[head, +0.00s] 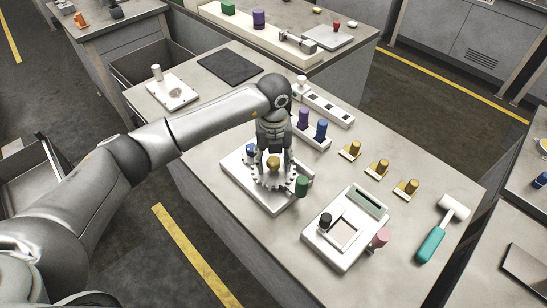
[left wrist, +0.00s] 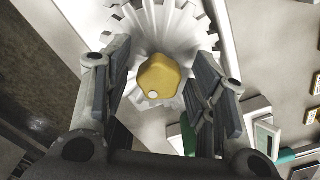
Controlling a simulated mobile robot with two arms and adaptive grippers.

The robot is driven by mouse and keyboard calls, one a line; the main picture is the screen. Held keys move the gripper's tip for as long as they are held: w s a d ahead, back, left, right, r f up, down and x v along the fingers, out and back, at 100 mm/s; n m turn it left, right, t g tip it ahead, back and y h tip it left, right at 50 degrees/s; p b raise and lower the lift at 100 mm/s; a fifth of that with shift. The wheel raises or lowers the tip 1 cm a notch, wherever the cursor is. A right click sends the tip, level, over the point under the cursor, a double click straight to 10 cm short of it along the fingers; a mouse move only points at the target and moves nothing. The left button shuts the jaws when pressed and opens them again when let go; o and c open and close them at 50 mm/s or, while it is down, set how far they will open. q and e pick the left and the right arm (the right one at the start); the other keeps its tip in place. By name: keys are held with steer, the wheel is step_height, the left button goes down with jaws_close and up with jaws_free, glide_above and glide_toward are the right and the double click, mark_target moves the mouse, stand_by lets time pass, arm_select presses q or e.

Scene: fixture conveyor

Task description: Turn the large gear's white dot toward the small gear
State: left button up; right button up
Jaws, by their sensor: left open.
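The large white gear (head: 262,182) lies on a white base plate (head: 236,172) on the grey bench. A yellow faceted knob (head: 273,163) stands at its middle; it also shows in the left wrist view (left wrist: 158,72). The white dot (left wrist: 153,96) sits on the knob, on the lower side in that view. My left gripper (head: 274,157) is over the gear, open, with one finger on each side of the knob and gaps between. A blue piece (head: 251,149) shows behind the gear on the plate. I cannot clearly make out the small gear.
A green cylinder (head: 302,187) stands close to the gear's right. A white fixture (head: 318,234) with black and pink knobs is at the front. Purple and blue pegs (head: 320,130) stand behind. Brass pieces (head: 378,168) and a teal-handled hammer (head: 432,243) lie right.

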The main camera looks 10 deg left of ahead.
arm_select(q)
steer(key=shift+f, duration=0.2)
steer(key=shift+c, duration=0.3)
steer(key=c, duration=1)
steer(key=shift+o, duration=0.2)
steer(key=shift+f+m+b, duration=0.15)
steer(key=shift+m+b, duration=0.75)
steer(key=shift+b, duration=0.35)
steer(key=shift+m+b, duration=1)
steer(key=shift+b, duration=0.25)
steer(key=shift+r+m+b, duration=0.2)
steer(key=shift+m+b, duration=1.05)
steer(key=shift+m, duration=0.15)
